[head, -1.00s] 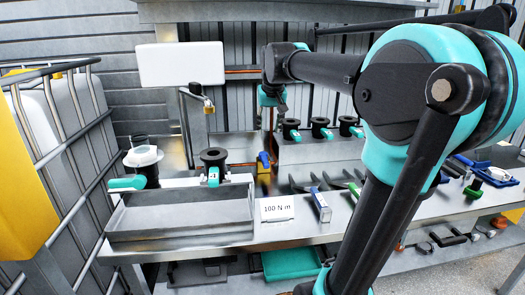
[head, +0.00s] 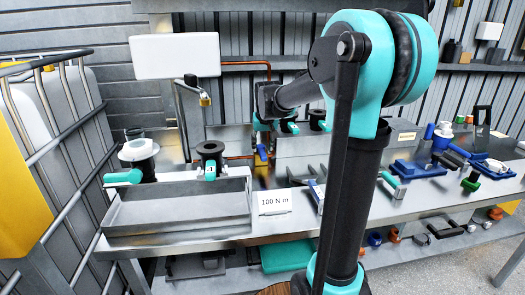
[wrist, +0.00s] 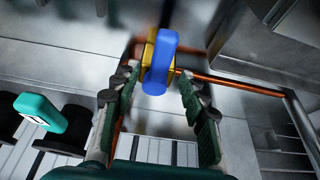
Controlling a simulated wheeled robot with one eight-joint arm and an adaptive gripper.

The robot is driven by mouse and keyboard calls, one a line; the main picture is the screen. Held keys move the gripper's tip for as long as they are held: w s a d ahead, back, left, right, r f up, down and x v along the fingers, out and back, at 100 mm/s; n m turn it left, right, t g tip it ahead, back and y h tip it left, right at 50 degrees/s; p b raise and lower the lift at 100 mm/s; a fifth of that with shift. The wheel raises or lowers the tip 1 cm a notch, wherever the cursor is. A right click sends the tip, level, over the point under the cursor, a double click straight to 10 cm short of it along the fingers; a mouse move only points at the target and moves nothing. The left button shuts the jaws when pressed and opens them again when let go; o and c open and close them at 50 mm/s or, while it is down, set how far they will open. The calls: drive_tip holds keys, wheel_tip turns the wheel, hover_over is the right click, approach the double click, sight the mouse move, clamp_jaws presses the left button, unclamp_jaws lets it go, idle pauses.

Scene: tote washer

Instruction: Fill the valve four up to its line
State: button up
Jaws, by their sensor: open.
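A tap with a blue handle (wrist: 156,62) and brass body sits on a copper pipe in the wrist view; the handle also shows in the head view (head: 262,152). My gripper (wrist: 158,88) is open, its fingers either side of the blue handle, with no clear contact. A black valve (head: 210,158) with a teal handle stands upright behind the grey tray; I cannot read its label. Another (head: 139,158) with a white funnel-like top stands to its left. More teal-handled valves (head: 289,126) sit on the rear ledge, partly behind my arm. I cannot tell which is valve four, and no fill line shows.
The open grey tray (head: 180,228) is at the bench's front left. A "100 N m" card (head: 274,201) stands beside it. A caged white tank (head: 50,130) is at far left. A spout with a brass padlock (head: 204,99) rises behind the tray. Blue tools (head: 440,140) lie at right.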

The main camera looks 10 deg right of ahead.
sight(262, 153)
drive_tip(key=shift+x, duration=1.4)
clamp_jaws()
